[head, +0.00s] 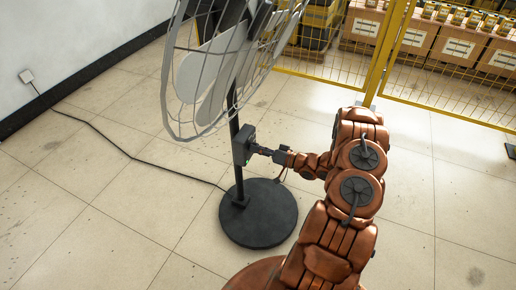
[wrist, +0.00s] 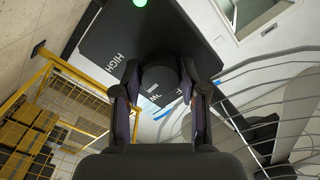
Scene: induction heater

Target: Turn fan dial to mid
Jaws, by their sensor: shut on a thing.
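The fan (head: 215,75) is a grey caged pedestal fan on a black pole and round black base (head: 258,215). Its dark control box (head: 243,146) sits on the pole; its panel (wrist: 105,45) fills the top of the wrist view, with the word HIGH and a lit green light (wrist: 139,2). The round dark fan dial (wrist: 158,78) is between the two fingers of my gripper (wrist: 161,88), which is shut on it. My gripper (head: 262,151) reaches the box from the right in the head view. Another label beside the dial is partly hidden, and I cannot tell the dial's setting.
A black cable (head: 120,147) runs across the floor from a wall socket (head: 26,76) to the fan. A yellow mesh fence (head: 380,60) stands behind, with boxes (head: 450,50) beyond it. The tiled floor at left is otherwise clear.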

